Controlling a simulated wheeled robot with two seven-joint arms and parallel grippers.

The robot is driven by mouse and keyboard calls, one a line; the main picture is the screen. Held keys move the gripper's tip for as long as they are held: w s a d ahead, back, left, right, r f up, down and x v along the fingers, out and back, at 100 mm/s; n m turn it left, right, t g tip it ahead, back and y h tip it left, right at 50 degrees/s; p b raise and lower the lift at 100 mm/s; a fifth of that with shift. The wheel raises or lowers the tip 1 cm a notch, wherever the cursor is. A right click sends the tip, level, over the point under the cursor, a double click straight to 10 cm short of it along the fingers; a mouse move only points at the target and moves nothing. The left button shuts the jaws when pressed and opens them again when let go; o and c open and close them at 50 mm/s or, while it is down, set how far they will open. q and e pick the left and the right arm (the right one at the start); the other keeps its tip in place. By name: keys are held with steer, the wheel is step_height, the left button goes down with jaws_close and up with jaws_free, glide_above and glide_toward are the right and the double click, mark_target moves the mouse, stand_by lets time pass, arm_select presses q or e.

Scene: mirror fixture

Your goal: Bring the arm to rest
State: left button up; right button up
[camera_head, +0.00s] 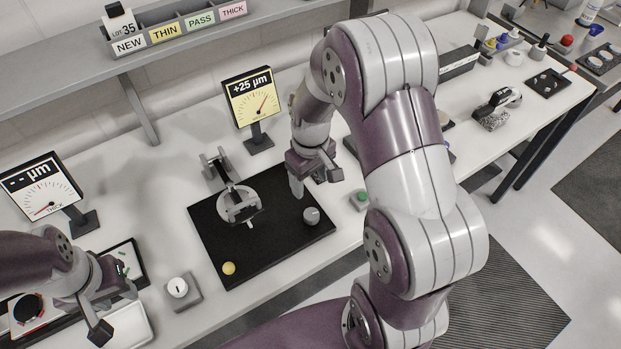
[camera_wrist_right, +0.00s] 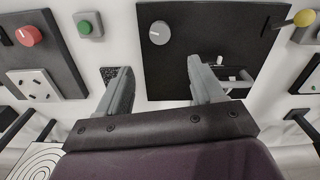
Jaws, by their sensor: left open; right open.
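My right arm (camera_head: 405,150) reaches up and over the bench from the lower right and hides part of it. My right gripper (camera_head: 312,180) hangs above the right part of the black fixture plate (camera_head: 205,235). In the right wrist view its two fingers (camera_wrist_right: 160,88) are spread with nothing between them. A grey knob (camera_head: 311,215) on the plate lies just beyond the fingers and shows in the wrist view (camera_wrist_right: 160,33). My left gripper (camera_head: 112,300) is at the lower left, open, over a tray area.
The mirror fixture (camera_head: 238,205) stands on the plate beside my right gripper. Behind it stands a gauge (camera_head: 252,97) reading +25 µm; another gauge (camera_head: 42,190) stands at left. A yellow ball knob (camera_head: 229,268), a white dial (camera_head: 178,288) and a green button (camera_head: 359,198) are nearby. A shelf (camera_head: 60,80) runs behind.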

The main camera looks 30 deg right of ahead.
stand_by(0.4)
steer(key=s+a+m+t+b, duration=0.1)
steer(key=s+a+b, duration=0.3)
steer(key=s, duration=0.5)
steer(key=shift+s+a+r+m, duration=0.15)
steer(key=shift+a+r+m, duration=0.2)
steer(key=shift+a+m, duration=0.25)
steer(key=shift+s, duration=0.2)
steer(key=shift+w, duration=0.15)
